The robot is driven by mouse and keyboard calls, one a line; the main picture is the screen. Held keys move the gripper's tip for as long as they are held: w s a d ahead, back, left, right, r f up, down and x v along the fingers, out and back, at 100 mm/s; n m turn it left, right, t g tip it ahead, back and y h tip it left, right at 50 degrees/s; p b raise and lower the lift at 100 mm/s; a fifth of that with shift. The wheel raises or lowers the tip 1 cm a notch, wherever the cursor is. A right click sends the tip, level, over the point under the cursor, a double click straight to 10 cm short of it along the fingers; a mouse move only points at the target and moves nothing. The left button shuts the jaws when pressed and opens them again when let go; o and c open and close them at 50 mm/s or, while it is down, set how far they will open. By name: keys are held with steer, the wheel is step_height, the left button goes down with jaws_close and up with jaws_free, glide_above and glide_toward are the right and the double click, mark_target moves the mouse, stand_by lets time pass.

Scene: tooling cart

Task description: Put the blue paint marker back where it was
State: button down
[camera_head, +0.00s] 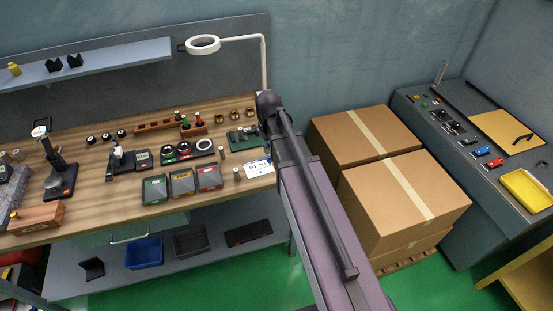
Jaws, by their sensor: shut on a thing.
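My arm rises from the bottom edge to a dark joint in front of the workbench's right end. My gripper is not in view, so what it holds cannot be seen. I cannot make out a blue paint marker for certain. A small blue item (482,151) lies on the grey tooling cart (452,156) at the right, beside a small red item (495,163). It is too small to tell what it is. A yellow tray (527,190) sits at the cart's near right.
Large cardboard boxes (405,198) stand between the cart and the wooden workbench (95,195). The bench holds gauges, small bins (182,184) and a ring lamp (203,44). A tan panel (507,138) with a dark handle lies on the cart. Green floor shows below.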

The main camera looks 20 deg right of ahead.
steer(key=s+d, duration=0.4)
steer(key=s, duration=0.3)
steer(key=shift+s+d, duration=0.25)
steer(key=shift+d, duration=0.1)
steer(key=shift+f, duration=0.1)
steer(key=w+d+f+b, duration=0.1)
steer(key=w+d, duration=0.1)
steer(key=w, duration=1.2)
steer(key=shift+w+f+b, duration=0.2)
steer(key=shift+w+b, duration=0.1)
steer(key=shift+w+f+b, duration=0.3)
steer(key=shift+f+b, duration=0.6)
steer(key=shift+f, duration=0.05)
steer(key=shift+w+f+b, duration=0.3)
steer(key=shift+f+b, duration=0.6)
steer(key=shift+f+b, duration=0.35)
steer(key=shift+b, duration=0.05)
